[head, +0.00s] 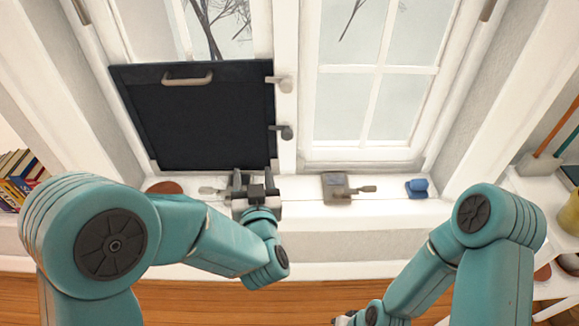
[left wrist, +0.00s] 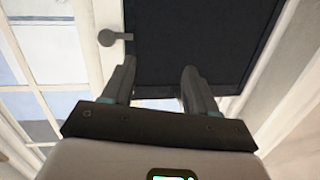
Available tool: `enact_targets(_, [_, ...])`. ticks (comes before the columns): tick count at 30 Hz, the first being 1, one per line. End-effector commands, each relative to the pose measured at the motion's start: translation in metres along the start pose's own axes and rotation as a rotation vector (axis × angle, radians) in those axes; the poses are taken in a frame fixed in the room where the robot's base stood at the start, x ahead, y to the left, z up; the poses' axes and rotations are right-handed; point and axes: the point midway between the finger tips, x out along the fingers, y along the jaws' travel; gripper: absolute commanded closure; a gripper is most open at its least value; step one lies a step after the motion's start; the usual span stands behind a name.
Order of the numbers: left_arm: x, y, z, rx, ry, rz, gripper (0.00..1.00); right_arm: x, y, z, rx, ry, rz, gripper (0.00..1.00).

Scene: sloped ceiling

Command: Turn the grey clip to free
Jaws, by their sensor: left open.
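A dark panel (head: 200,125) with a beige handle (head: 187,79) covers the lower left window. Two clips sit on the white frame at its right edge: an upper, paler one (head: 284,85) and a lower, darker grey one (head: 286,132). Both levers point left over the panel's edge. My left gripper (head: 254,180) is open and empty, below the panel near the sill. In the left wrist view its fingers (left wrist: 156,82) are apart, with one grey clip (left wrist: 108,38) beyond them. My right gripper (head: 347,318) is barely visible at the bottom edge; its fingers cannot be made out.
The white sill holds a grey-brown latch-like block (head: 340,188), a blue object (head: 417,188), and a reddish-brown round item (head: 164,187). A small lever-like part (head: 209,190) lies beside my left gripper. Books (head: 20,178) stand at left; shelves (head: 545,200) stand at right.

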Motion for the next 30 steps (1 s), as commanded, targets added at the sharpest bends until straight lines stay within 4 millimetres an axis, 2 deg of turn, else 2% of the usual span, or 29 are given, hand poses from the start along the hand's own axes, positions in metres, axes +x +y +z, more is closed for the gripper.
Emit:
enact_targets(1, [-0.007, 0.023, 0.012, -0.015, 0.039, 0.043, 0.42, 0.031, 0.011, -0.001, -0.001, 0.001, 0.0, 0.57])
enact_targets(3, [-0.018, 0.044, 0.007, -0.026, 0.076, 0.093, 0.42, 0.043, 0.015, -0.001, -0.001, 0.001, 0.0, 0.57])
enact_targets(6, [-0.03, 0.062, 0.003, -0.033, 0.103, 0.14, 0.42, 0.052, 0.018, -0.002, -0.001, 0.001, 0.0, 0.57])
enact_targets(11, [-0.029, 0.071, -0.001, -0.033, 0.112, 0.163, 0.42, 0.053, 0.019, -0.002, -0.001, 0.001, 0.0, 0.57])
enact_targets(14, [-0.015, 0.072, -0.003, -0.034, 0.111, 0.16, 0.42, 0.053, 0.019, -0.002, -0.001, 0.002, 0.0, 0.57])
enact_targets(24, [0.064, 0.084, -0.01, -0.034, 0.111, 0.157, 0.42, 0.06, 0.021, -0.002, -0.001, 0.001, 0.0, 0.57])
enact_targets(30, [0.102, 0.092, -0.015, -0.032, 0.11, 0.158, 0.42, 0.063, 0.023, -0.002, -0.001, 0.001, 0.0, 0.57])
